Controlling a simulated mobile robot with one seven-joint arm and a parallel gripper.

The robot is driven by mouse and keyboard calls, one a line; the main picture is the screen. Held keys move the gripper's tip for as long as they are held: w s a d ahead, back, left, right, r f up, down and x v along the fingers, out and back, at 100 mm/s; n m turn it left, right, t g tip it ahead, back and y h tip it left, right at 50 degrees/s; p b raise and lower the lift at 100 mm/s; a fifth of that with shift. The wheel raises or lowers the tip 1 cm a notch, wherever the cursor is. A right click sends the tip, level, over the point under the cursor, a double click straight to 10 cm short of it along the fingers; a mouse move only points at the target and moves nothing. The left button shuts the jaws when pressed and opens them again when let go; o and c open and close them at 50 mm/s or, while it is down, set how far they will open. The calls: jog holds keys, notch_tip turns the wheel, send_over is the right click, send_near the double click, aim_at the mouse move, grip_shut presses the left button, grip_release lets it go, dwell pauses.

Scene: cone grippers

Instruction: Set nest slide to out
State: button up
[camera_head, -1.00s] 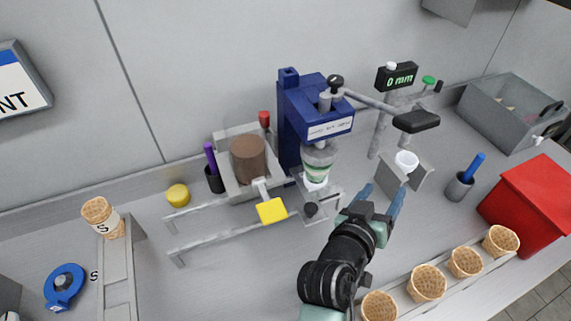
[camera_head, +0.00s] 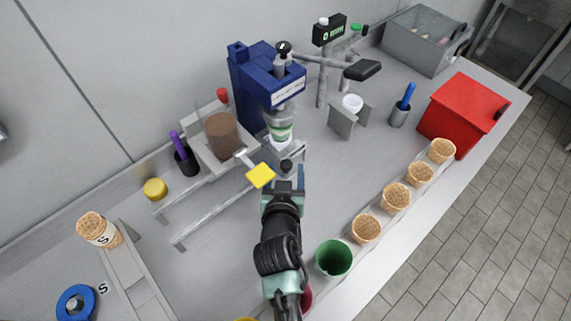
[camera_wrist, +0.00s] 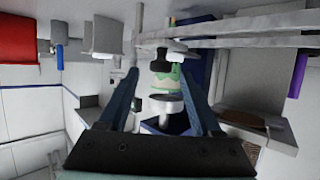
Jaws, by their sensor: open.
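The nest slide (camera_head: 290,155) is a grey carriage at the right end of two rails (camera_head: 205,205), under the blue press (camera_head: 262,85). A black knob (camera_head: 286,166) stands on its front. A clear and green-white cup (camera_head: 280,125) sits above the carriage, beneath the press head. My gripper (camera_head: 288,181) is just in front of the knob, its fingers apart and empty. Contact with the knob cannot be told.
Several cones in a rack (camera_head: 396,196) and a green cup (camera_head: 333,258) line the front right. A red box (camera_head: 460,115) stands right. The counter between press and cones is clear.

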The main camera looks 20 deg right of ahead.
jog(key=shift+x, duration=1)
grip_shut()
dwell(0.8)
